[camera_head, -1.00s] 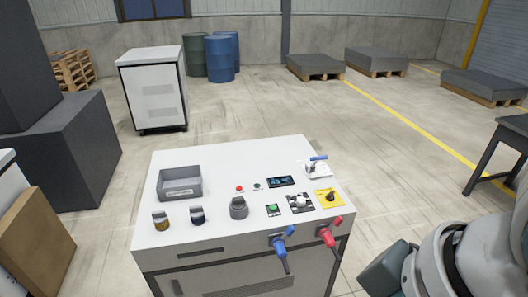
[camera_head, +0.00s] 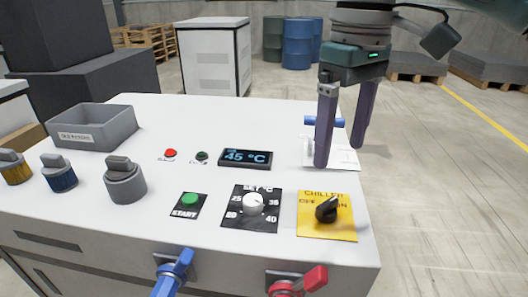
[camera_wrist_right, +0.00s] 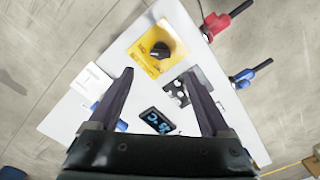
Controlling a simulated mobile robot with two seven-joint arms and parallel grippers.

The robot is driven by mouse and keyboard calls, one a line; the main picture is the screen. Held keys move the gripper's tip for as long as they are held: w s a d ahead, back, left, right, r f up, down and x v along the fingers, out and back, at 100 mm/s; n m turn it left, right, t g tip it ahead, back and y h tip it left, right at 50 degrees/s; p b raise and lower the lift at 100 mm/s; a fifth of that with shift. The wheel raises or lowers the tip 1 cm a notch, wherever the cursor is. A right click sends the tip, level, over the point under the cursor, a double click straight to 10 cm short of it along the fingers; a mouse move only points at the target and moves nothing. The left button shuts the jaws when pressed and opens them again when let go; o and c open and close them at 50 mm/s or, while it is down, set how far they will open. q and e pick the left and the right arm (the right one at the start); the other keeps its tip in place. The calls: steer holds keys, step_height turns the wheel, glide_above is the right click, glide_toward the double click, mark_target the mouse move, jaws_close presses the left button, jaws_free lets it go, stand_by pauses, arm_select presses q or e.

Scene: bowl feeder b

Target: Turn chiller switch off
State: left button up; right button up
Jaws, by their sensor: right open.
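The chiller switch (camera_head: 326,209) is a black rotary knob on a yellow plate (camera_head: 340,230) marked CHILLER, with OFF at left and ON at right. Its pointed end appears turned toward the ON side. The knob also shows in the right wrist view (camera_wrist_right: 160,50), just beyond the fingertips. My right gripper (camera_head: 340,156) points down, open and empty, above the back right part of the white console (camera_head: 240,108), behind the knob and apart from it. It also shows in the right wrist view (camera_wrist_right: 158,73). My left gripper is out of view.
Left of the switch are a SET °C dial (camera_head: 252,205), a green START button (camera_head: 189,199) and a display (camera_head: 246,158) reading 45 °C. A blue-handled valve (camera_head: 324,121) stands behind my fingers. Blue (camera_head: 173,270) and red (camera_head: 298,283) handles project from the front.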

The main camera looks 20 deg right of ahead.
mark_target(329, 203)
step_height(329, 203, down, 9)
steer(key=shift+a+r+b, duration=0.1)
steer(key=shift+b, duration=0.25)
steer(key=shift+f, duration=0.65)
jaws_close()
